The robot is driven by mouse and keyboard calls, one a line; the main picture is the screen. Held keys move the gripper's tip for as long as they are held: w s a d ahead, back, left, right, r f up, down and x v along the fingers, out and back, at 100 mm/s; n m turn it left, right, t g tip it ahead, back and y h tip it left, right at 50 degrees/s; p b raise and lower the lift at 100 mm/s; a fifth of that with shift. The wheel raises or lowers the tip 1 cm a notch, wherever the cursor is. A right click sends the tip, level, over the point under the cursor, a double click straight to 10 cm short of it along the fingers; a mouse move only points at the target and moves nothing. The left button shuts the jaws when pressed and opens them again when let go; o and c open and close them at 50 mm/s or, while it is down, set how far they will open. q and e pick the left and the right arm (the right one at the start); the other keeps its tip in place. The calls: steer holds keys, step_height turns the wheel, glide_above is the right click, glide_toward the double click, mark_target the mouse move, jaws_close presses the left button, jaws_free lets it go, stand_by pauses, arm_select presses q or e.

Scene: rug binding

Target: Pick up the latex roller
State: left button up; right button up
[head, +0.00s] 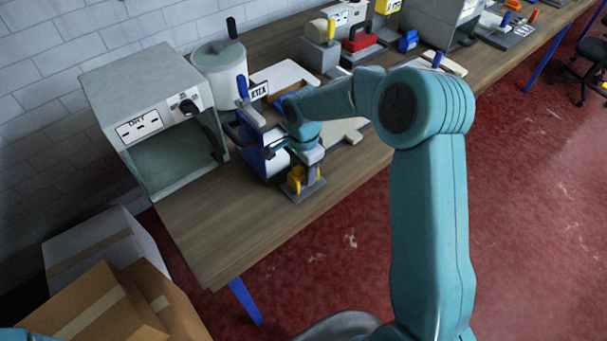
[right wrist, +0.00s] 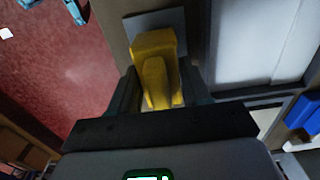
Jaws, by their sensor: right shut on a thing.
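The yellow piece (head: 296,180) looks like the latex roller. It is at the table's front edge, by a small grey plate (head: 308,191). My right gripper (head: 300,163) comes down on it from above. In the right wrist view the yellow roller (right wrist: 158,70) is between the two dark fingers of my right gripper (right wrist: 160,88), which is shut on it. The grey plate (right wrist: 157,22) shows just beyond it. I cannot tell if the roller is clear of the plate. My left gripper is not in view.
A blue-and-white device (head: 262,160) stands close left of the gripper. A grey oven-like box (head: 150,85) and a white pot (head: 220,70) stand behind. Cardboard boxes (head: 100,305) lie on the floor at left. The table's front left (head: 215,235) is clear.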

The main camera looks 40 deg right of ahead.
steer(key=shift+w+r, duration=0.1)
steer(key=shift+r, duration=0.25)
step_height(320, 180, up, 19)
steer(key=b, duration=0.1)
steer(key=shift+r, duration=0.2)
steer(key=o, duration=0.5)
steer(key=shift+c, duration=0.8)
